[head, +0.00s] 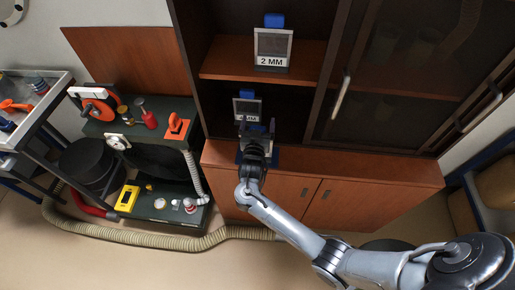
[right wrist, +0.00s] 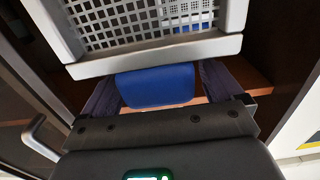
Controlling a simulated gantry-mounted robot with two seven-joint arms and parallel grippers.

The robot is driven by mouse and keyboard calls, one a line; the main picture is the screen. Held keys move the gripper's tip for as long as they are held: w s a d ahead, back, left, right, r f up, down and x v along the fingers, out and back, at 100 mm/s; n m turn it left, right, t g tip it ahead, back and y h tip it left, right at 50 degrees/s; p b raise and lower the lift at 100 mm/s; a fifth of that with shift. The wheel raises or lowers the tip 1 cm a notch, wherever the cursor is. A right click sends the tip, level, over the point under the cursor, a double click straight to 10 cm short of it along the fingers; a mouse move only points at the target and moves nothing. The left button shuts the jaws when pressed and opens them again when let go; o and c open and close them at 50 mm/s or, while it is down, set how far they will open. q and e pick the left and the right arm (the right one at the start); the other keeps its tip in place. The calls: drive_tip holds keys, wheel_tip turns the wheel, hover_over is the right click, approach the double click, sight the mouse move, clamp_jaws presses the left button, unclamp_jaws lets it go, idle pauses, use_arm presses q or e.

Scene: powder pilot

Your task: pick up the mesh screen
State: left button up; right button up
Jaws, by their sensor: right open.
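A mesh screen with a pale grey frame, a blue tab on top and a "2 MM" label (head: 273,48) stands on the upper shelf in the head view. A second, similar screen (head: 247,104) stands below it, its label partly hidden by my right gripper (head: 257,127). In the right wrist view, a pale-framed mesh screen (right wrist: 155,52) fills the top. My left gripper is not in view.
The dark cabinet has a wooden shelf (head: 222,62) and a glass door with a handle (head: 341,97) to the right. A wooden counter (head: 370,166) lies below. A green cart (head: 150,131) with tools and a ribbed hose (head: 150,236) are at left.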

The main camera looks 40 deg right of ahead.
drive_tip(key=c, duration=1.7)
clamp_jaws()
drive_tip(key=shift+r, duration=0.25)
drive_tip(key=s+d+r+p, duration=0.2)
drive_tip(key=s+d+r, duration=0.4)
drive_tip(key=s+r, duration=0.3)
drive_tip(key=shift+s+d+r, duration=0.15)
drive_tip(key=shift+s+r, duration=0.25)
drive_tip(key=shift+r, duration=0.4)
